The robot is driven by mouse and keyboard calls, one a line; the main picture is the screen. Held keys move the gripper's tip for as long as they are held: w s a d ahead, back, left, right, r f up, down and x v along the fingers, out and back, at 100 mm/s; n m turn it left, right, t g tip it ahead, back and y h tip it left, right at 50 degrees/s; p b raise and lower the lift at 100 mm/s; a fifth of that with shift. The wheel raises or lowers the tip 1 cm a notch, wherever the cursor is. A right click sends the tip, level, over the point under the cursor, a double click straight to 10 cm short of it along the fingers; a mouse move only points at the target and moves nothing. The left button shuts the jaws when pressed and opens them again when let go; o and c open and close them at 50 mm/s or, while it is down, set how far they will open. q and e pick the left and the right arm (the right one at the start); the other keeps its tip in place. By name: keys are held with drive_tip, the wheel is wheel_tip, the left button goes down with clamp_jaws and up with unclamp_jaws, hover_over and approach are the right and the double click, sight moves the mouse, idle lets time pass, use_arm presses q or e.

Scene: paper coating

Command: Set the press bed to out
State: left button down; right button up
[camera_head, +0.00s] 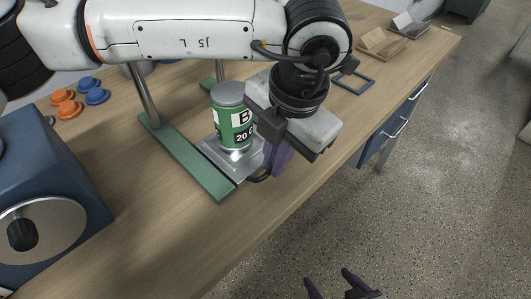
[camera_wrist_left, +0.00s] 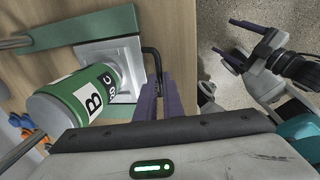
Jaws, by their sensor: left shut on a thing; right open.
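The press bed is a silvery metal plate (camera_head: 210,147) beside a green press bar (camera_head: 195,168). In the left wrist view the plate (camera_wrist_left: 127,88) shows next to the green bar (camera_wrist_left: 60,33). A green can (camera_head: 226,118) marked "B" stands upright on the plate; it also shows in the left wrist view (camera_wrist_left: 72,92). A black handle (camera_head: 259,179) is at the plate's edge, also in the left wrist view (camera_wrist_left: 153,52). My left gripper (camera_head: 277,160) is shut on this handle; its purple fingers partly hide it. My right gripper (camera_head: 334,285) is open and empty, low over the floor.
A blue machine (camera_head: 70,165) with a round metal face stands at the left. Orange (camera_head: 68,108) and blue (camera_head: 97,96) knob-like pieces lie behind it. A dark blue frame (camera_head: 354,82) and small stands (camera_head: 383,43) are at the back right. The wooden tabletop (camera_head: 160,235) is clear in front.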

use_arm(q)
drive_tip(key=c, duration=1.9)
unclamp_jaws()
drive_tip(key=shift+r, duration=0.1)
wheel_tip(320, 180, up, 10)
drive_tip(key=s+d, duration=0.1)
drive_tip(key=shift+s+d, duration=0.2)
